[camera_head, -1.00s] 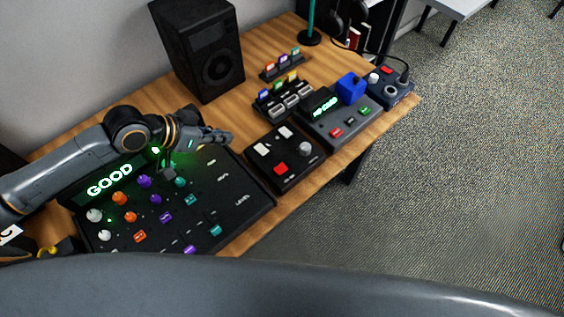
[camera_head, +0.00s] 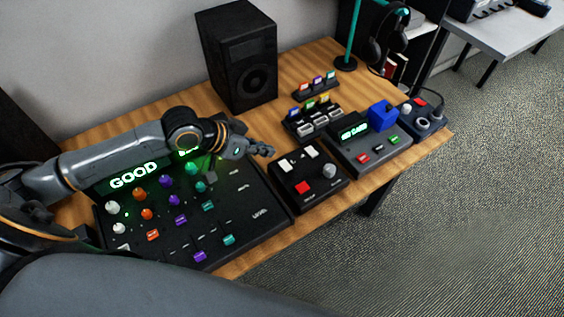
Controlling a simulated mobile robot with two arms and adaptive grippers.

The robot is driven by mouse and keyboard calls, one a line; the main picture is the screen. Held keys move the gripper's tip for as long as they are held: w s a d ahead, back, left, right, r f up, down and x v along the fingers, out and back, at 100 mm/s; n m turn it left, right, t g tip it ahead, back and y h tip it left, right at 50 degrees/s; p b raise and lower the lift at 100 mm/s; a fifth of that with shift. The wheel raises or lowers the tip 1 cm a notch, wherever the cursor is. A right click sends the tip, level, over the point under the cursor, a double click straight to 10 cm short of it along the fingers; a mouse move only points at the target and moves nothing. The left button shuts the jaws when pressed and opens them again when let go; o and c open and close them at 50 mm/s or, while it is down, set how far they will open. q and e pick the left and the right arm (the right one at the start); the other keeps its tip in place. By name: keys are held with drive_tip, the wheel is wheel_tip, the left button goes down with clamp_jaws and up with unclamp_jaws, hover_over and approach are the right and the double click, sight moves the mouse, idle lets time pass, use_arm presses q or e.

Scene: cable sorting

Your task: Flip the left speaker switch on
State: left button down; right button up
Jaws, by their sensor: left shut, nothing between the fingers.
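A small black control box (camera_head: 318,198) sits right of the mixer, with two white switches, the left one (camera_head: 284,153) and the right one (camera_head: 312,152), a red button (camera_head: 302,187) and a grey knob (camera_head: 330,171). No readable label shows which switch belongs to the left speaker. My left gripper (camera_head: 268,151) is shut and empty, pointing right, just left of the left white switch in the picture. Whether it touches the box I cannot tell. My right gripper is out of view.
The black mixer (camera_head: 262,231), with coloured knobs and sliders and a lit "GOOD" display, lies under my left arm. A black speaker (camera_head: 240,55) stands behind. Another device with a blue block (camera_head: 382,114) sits right of the control box. A headphone stand (camera_head: 346,64) is at the back.

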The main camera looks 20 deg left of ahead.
sight(290, 168)
use_arm(q)
drive_tip(key=x, duration=0.5)
drive_tip(key=shift+d+f, duration=0.15)
drive_tip(key=f, duration=0.3)
drive_tip(key=shift+w+d+f+p, duration=0.15)
drive_tip(key=shift+d+f+p, duration=0.15)
drive_tip(key=shift+p, duration=0.05)
drive_tip(key=shift+f, duration=0.55)
drive_tip(key=shift+f, duration=0.25)
drive_tip(key=shift+d, duration=0.1)
drive_tip(key=shift+w+a+r, duration=0.2)
drive_tip(key=shift+w+a, duration=0.15)
drive_tip(key=shift+a, duration=0.3)
